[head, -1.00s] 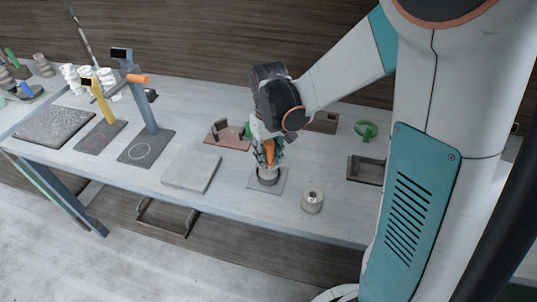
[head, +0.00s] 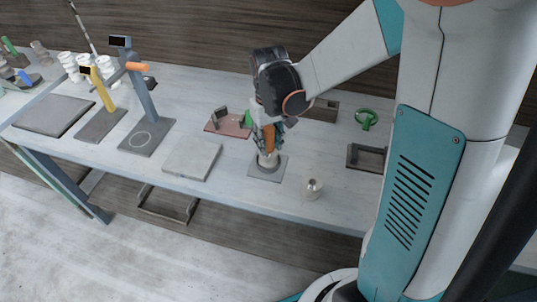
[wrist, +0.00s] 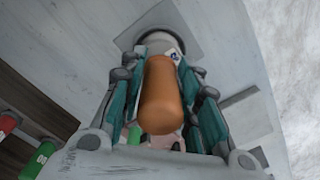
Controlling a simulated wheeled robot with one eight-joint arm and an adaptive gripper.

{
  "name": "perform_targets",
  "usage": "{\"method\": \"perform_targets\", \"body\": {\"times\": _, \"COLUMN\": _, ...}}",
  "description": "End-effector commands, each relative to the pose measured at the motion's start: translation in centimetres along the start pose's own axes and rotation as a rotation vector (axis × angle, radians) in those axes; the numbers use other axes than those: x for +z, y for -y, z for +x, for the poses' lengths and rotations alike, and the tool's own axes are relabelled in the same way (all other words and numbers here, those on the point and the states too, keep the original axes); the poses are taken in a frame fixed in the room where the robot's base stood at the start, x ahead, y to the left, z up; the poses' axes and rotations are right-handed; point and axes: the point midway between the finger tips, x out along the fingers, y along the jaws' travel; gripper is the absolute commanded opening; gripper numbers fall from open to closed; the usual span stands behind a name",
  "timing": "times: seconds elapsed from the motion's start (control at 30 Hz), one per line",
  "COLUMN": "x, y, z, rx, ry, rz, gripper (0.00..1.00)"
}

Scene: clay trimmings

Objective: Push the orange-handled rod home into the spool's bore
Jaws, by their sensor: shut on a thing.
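My gripper (head: 267,138) is shut on the orange handle (head: 268,140) of the rod, above the grey square base plate (head: 280,166). In the wrist view the orange handle (wrist: 160,98) lies between the teal fingers of my gripper (wrist: 164,85). A pale round part, apparently the spool (head: 266,160), stands on the plate right below the fingers. It shows as a pale ring (wrist: 150,37) beyond the handle in the wrist view. The handle and fingers hide the bore and the rod's shaft, so I cannot tell how deep the rod sits.
A small pale cylinder with a dark opening (head: 313,189) stands to the right of the plate. A pale slab (head: 192,158) lies to the left. A reddish fixture (head: 228,124) stands behind, a dark frame (head: 368,157) and green ring (head: 367,119) to the right.

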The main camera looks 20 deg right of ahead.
Motion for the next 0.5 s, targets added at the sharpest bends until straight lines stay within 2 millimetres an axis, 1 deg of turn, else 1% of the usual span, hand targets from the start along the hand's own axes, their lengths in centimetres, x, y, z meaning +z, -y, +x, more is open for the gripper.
{"method": "perform_targets", "body": {"times": 0.03, "x": 0.0, "y": 0.0, "z": -0.4, "rx": 0.0, "ry": 0.0, "rz": 0.0, "gripper": 0.01}}
{"method": "perform_targets", "body": {"times": 0.5, "x": -0.1, "y": 0.0, "z": -2.6, "rx": 0.0, "ry": -0.001, "rz": 0.0, "gripper": 0.01}}
